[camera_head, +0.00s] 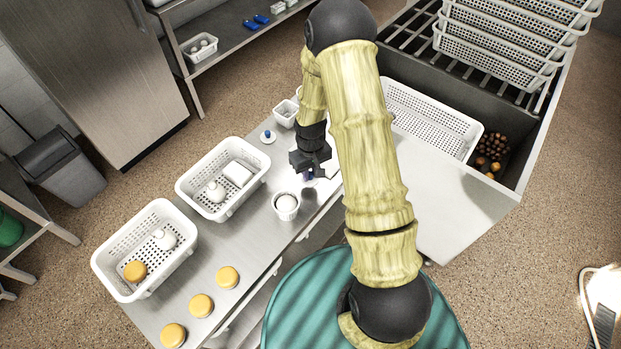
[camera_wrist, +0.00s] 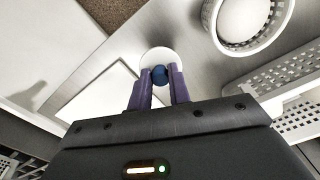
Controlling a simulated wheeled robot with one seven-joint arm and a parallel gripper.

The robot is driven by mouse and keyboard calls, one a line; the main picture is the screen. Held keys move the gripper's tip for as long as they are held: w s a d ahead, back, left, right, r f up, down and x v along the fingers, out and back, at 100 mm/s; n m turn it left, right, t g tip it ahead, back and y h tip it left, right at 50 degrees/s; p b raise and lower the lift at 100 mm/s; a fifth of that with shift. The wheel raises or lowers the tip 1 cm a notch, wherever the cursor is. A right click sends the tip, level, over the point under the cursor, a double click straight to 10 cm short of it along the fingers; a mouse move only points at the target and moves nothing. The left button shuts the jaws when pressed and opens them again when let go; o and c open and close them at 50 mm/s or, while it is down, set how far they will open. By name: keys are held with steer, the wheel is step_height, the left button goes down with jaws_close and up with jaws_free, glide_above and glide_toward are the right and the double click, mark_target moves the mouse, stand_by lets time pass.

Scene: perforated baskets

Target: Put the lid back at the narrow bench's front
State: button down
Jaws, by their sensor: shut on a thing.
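My gripper (camera_head: 309,166) is over the narrow steel bench (camera_head: 240,262), pointing down near its front edge. In the wrist view its two purple fingers (camera_wrist: 160,82) are closed around the blue knob of a round white lid (camera_wrist: 154,57). The same lid is partly hidden under the gripper in the head view (camera_head: 310,180). I cannot tell whether it touches the bench top. A second white lid with a blue knob (camera_head: 267,137) lies farther back on the bench.
Two larger white baskets (camera_head: 222,213) (camera_head: 120,286) and several orange-yellow discs (camera_head: 200,305) are farther left. A metal-walled bin (camera_head: 462,205) with more baskets stands right.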

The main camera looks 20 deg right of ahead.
mark_target(310, 174)
steer(key=shift+f+p, duration=0.55)
steer(key=shift+f, duration=1.4)
steer(key=shift+f, duration=0.1)
steer(key=shift+f, duration=0.15)
steer(key=c, duration=1.3)
jaws_free()
step_height(310, 174, up, 12)
steer(key=b, duration=0.3)
steer(key=shift+r, duration=0.25)
